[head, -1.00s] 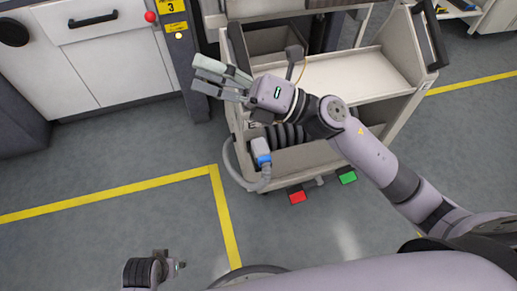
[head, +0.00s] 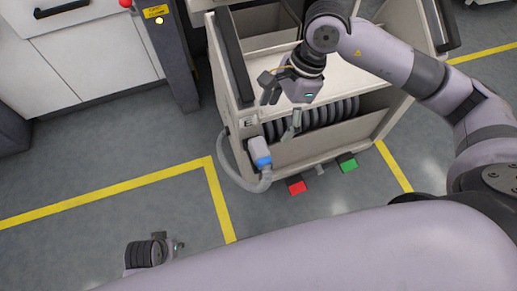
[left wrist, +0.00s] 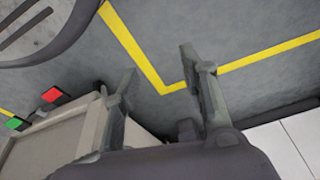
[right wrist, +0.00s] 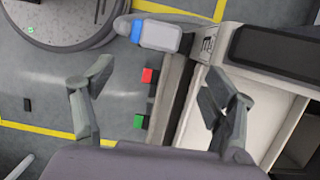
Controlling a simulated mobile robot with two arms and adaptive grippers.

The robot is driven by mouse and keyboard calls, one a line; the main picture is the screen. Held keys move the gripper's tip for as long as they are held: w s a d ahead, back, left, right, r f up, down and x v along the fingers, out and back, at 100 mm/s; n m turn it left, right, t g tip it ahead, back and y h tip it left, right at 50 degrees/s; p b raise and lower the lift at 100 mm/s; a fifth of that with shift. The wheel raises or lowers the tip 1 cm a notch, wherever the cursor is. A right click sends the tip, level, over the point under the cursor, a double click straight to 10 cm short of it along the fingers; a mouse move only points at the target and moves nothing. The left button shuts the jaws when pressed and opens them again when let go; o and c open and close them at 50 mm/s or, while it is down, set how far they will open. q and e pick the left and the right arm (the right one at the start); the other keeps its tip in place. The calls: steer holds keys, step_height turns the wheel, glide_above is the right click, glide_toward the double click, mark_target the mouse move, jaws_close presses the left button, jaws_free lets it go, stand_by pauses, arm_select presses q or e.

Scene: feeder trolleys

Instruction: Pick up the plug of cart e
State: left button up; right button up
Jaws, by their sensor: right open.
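The plug (head: 259,150) is a light grey block with a blue collar, at the left front corner of the cart (head: 330,148). A grey hose runs from it along the cart's side. The plug also shows at the top of the right wrist view (right wrist: 160,37), beyond the fingertips. My right gripper (head: 279,112) is open and empty, pointing down above and slightly right of the plug, apart from it. Its spread fingers show in the right wrist view (right wrist: 155,82). My left gripper (left wrist: 159,72) is open and empty over the floor, away from the plug.
The cart has a shelf, a coiled dark hose (head: 315,112) and red (head: 297,187) and green (head: 347,165) pedals low at the front. A dark post (head: 176,60) and white cabinet (head: 90,50) stand left. Floor in front is clear, with yellow lines (head: 220,200).

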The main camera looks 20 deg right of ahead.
mark_target(263, 145)
steer(key=b+x, duration=0.1)
steer(key=x, duration=1.1)
steer(key=shift+s+a+f, duration=0.1)
steer(key=shift+a+f, duration=0.05)
steer(key=shift+a, duration=0.05)
steer(key=shift+a+f, duration=0.15)
steer(key=shift+f, duration=0.25)
arm_select(q)
steer(key=r, duration=0.5)
steer(key=shift+w+r, duration=0.3)
steer(key=shift+w, duration=0.1)
arm_select(e)
steer(key=c, duration=1.6)
arm_select(q)
steer(key=shift+f, duration=0.1)
arm_select(e)
steer(key=shift+c, duration=0.4)
steer(key=shift+r, duration=0.1)
